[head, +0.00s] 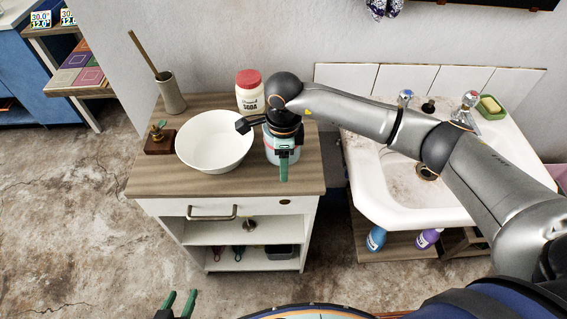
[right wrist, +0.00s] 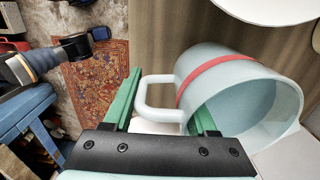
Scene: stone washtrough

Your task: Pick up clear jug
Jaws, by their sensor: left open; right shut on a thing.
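The clear jug (head: 270,150) shows pale blue in the head view, at the right of the wooden cabinet top, partly hidden by my right arm. In the right wrist view the jug (right wrist: 240,95) has a red band, an open mouth and a side handle (right wrist: 146,96). My right gripper (head: 284,168) is shut on the jug, with its green fingers on either side of the handle in the right wrist view (right wrist: 168,92). I cannot tell whether the jug touches the top. My left gripper (head: 179,301) is open and empty at the bottom edge, well below the cabinet.
A white bowl (head: 214,142) stands close left of the jug. A red-lidded soda jar (head: 249,92) stands behind it. A brush holder (head: 170,93) and a small wooden block (head: 160,144) are further left. The stained sink (head: 390,175) is at the right. The cabinet's front edge is clear.

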